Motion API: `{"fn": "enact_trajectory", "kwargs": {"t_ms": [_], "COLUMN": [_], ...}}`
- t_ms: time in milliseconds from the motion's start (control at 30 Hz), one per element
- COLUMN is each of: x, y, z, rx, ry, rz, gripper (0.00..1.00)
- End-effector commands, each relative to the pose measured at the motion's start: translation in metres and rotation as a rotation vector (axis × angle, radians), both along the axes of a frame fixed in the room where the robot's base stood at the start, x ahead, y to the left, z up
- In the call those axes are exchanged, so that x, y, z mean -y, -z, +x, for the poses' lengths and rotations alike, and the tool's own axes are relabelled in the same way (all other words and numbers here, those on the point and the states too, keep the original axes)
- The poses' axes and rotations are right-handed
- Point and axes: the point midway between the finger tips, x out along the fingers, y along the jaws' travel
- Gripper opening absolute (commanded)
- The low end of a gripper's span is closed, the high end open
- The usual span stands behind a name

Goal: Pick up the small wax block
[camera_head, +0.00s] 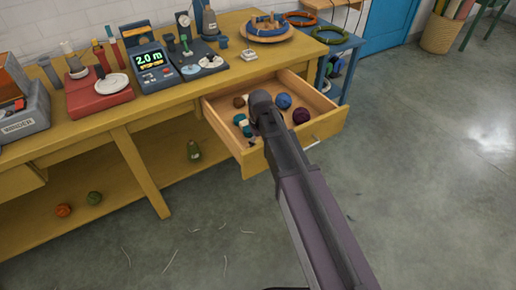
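The open drawer (328,122) of the yellow workbench holds several small things. Near its left side is a small teal and cream item (241,120). A small pale piece at the drawer's front left may be the wax block, but it is too small to be sure. My arm reaches up from the bottom right and ends over the drawer, covering part of its inside. My gripper's fingers are hidden behind the arm, so I cannot see whether they hold anything.
A brown ball (239,102), a blue ball (283,101) and a purple ball (301,116) also lie in the drawer. The workbench top (105,118) carries a scale display (152,62), a red device (98,95) and a round tray (268,35). The floor at right is clear.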

Motion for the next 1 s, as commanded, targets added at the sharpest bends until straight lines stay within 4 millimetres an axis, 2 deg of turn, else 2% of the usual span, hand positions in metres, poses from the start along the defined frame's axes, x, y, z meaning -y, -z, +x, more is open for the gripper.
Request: {"fn": "enact_trajectory", "kwargs": {"t_ms": [567, 667, 800, 1000], "x": [-0.0001, -0.0002, -0.0002, -0.0004], "y": [0.0003, 0.0003, 0.0003, 0.0003], "z": [0.0000, -0.0001, -0.0001, -0.0001], "rx": [0.000, 0.000, 0.000, 0.000], "ry": [0.000, 0.000, 0.000, -0.001], "rz": [0.000, 0.000, 0.000, 0.000], "gripper": [0.83, 0.56, 0.14, 0.13]}}
